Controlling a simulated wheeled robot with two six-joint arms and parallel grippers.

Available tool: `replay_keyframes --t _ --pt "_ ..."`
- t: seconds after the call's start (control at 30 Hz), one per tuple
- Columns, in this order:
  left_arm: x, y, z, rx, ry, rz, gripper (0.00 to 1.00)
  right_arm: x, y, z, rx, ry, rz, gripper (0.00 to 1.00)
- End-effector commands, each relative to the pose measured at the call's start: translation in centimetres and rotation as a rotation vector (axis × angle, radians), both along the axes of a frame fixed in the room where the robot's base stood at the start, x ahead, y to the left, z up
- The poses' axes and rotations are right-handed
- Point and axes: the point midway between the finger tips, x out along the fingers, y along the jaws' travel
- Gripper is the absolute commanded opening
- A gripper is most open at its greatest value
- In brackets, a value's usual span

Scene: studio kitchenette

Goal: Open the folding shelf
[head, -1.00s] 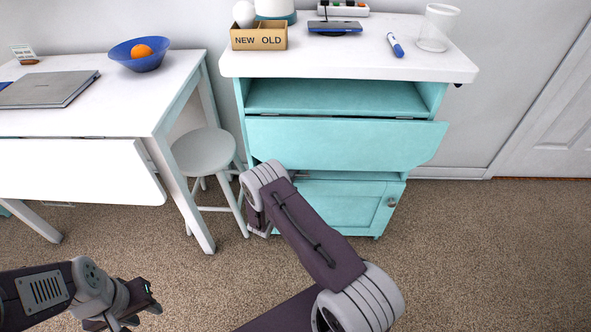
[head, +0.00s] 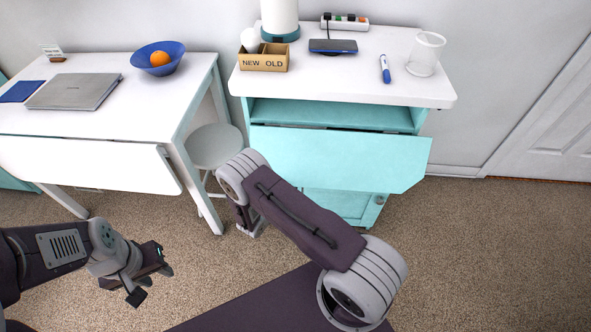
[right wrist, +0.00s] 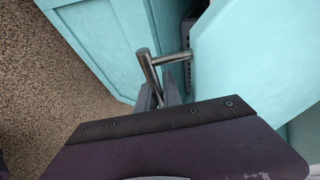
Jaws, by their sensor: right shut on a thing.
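The folding shelf is a teal panel (head: 345,158) hinged on the front of the teal cabinet. It is tilted outward at its lower edge, well short of level. In the right wrist view the panel (right wrist: 255,65) stands at the right, apart from the cabinet door. My right gripper (right wrist: 160,95) is shut on a metal bar (right wrist: 150,68) beside the panel's underside; its fingertips are partly hidden. In the head view my right arm covers the panel's left end and the right gripper is hidden. My left gripper (head: 152,284) is open and empty over the carpet.
A white table (head: 130,105) and stool (head: 213,145) stand left. Carpet at the right is clear.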

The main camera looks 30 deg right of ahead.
Motion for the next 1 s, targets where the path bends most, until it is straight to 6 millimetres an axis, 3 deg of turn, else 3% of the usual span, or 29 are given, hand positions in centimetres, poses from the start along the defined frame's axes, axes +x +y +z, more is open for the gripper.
replay_keyframes --t 0.03,0.5,0.7,1.0 --pt "0.0 0.0 3.0 0.000 0.000 0.000 0.36 -0.9 0.6 2.2 0.023 0.042 0.002 0.00" --pt "0.0 0.0 15.6 0.000 0.000 0.000 0.36 -7.5 4.5 9.4 0.259 0.418 -0.003 0.00" --pt "0.0 0.0 19.9 0.000 0.000 0.000 0.36 -9.2 5.6 12.8 0.337 0.548 -0.001 0.00" --pt "0.0 0.0 24.1 0.000 0.000 0.000 0.36 -10.5 6.3 17.1 0.335 0.548 -0.001 0.00"
